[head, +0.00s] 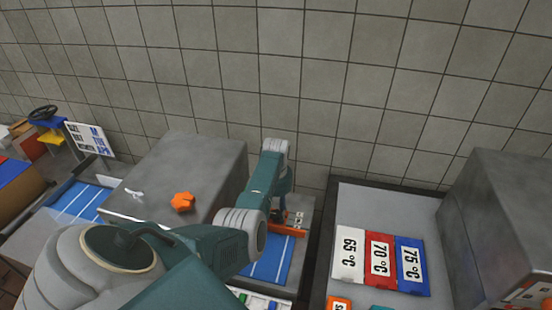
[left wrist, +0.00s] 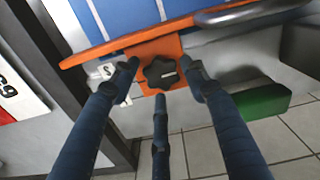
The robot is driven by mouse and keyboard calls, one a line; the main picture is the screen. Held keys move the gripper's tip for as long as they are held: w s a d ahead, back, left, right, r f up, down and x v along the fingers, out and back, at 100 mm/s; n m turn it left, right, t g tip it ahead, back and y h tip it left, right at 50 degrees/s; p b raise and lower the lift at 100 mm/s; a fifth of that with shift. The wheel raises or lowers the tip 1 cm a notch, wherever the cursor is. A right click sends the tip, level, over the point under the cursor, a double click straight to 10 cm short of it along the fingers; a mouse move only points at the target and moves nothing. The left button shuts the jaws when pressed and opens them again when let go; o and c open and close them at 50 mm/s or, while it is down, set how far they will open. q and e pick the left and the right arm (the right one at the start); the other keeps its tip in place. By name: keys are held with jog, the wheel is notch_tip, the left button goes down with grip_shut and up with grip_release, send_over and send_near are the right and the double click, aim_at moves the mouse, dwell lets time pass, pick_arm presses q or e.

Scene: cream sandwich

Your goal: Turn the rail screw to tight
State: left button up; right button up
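The rail screw is a black star-shaped knob (left wrist: 163,73) with a pale mark on its face. It sits on the orange rail (left wrist: 138,50) in the left wrist view. My left gripper (left wrist: 160,78) has its dark blue fingers spread around the knob, one at each side and one below. Gaps show between the fingertips and the knob, and I cannot tell whether any finger touches it. In the head view the orange rail (head: 287,230) lies across the blue board (head: 270,265), and my left arm hides the knob. My right gripper is not in view.
Beside the rail end is a small plate marked S (left wrist: 106,71). A green block (left wrist: 262,103) and a grey bar (left wrist: 245,14) lie to the right. Temperature cards (head: 380,262) lie on the right tray. A grey box with an orange knob (head: 182,202) stands at left.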

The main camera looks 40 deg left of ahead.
aim_at(277, 215)
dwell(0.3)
pick_arm(q)
notch_tip(277, 215, up, 12)
jog(key=shift+r, duration=0.1)
dwell(0.4)
jog(key=shift+d, duration=0.1)
dwell(0.4)
